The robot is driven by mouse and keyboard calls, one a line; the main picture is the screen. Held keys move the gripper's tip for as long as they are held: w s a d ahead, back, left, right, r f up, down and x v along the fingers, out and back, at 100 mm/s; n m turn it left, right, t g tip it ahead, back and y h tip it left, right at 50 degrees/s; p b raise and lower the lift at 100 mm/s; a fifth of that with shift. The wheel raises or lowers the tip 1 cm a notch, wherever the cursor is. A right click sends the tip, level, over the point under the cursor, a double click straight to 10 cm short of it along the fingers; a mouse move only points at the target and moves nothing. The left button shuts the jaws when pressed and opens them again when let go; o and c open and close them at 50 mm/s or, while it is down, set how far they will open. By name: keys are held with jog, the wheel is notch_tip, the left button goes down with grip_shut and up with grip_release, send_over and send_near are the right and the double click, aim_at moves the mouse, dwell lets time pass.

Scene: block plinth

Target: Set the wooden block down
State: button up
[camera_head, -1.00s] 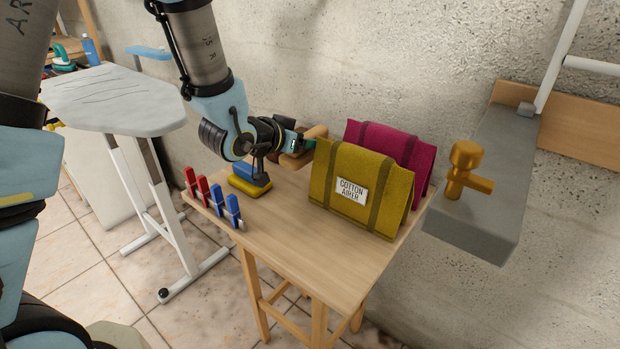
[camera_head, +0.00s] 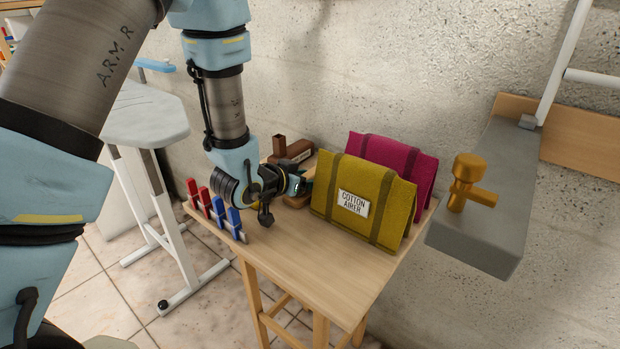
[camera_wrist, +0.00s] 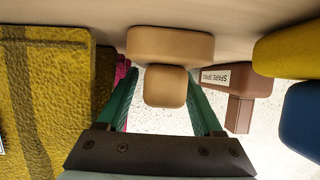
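The wooden block (camera_wrist: 170,45) is tan, with a wide rounded part towards the table and a narrower part facing the wrist camera. My gripper (camera_wrist: 165,85) has its green fingers on both sides of the narrower part and appears shut on it. In the head view my gripper (camera_head: 302,187) is low over the back of the small wooden table (camera_head: 310,262), left of the yellow bag. The block (camera_head: 297,202) is largely hidden there by the gripper. It is at or very near the tabletop; contact cannot be told.
A yellow bag labelled COTTON AIRER (camera_head: 360,203) stands close at right, before a magenta bag (camera_head: 400,160). A brown labelled piece (camera_head: 290,152) is behind. Yellow (camera_wrist: 290,50) and blue (camera_wrist: 305,118) pieces show in the wrist view. Red and blue pegs (camera_head: 235,222) line the left edge.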

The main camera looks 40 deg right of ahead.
aim_at(307, 176)
jog(key=shift+o, duration=0.7)
jog(key=shift+r, duration=0.2)
jog(key=v, duration=0.6)
jog(key=shift+a, duration=0.2)
jog(key=shift+r+p, duration=0.3)
jog(key=shift+p, duration=0.4)
jog(key=p+v, duration=0.2)
jog(key=p, duration=0.4)
jog(key=shift+s+a+r, duration=0.1)
jog(key=shift+a+r, duration=0.1)
jog(key=p+v, duration=0.2)
jog(key=p, duration=0.2)
jog(key=shift+s+a+p, duration=0.15)
jog(key=shift+a+p, duration=0.3)
jog(key=shift+p, duration=0.5)
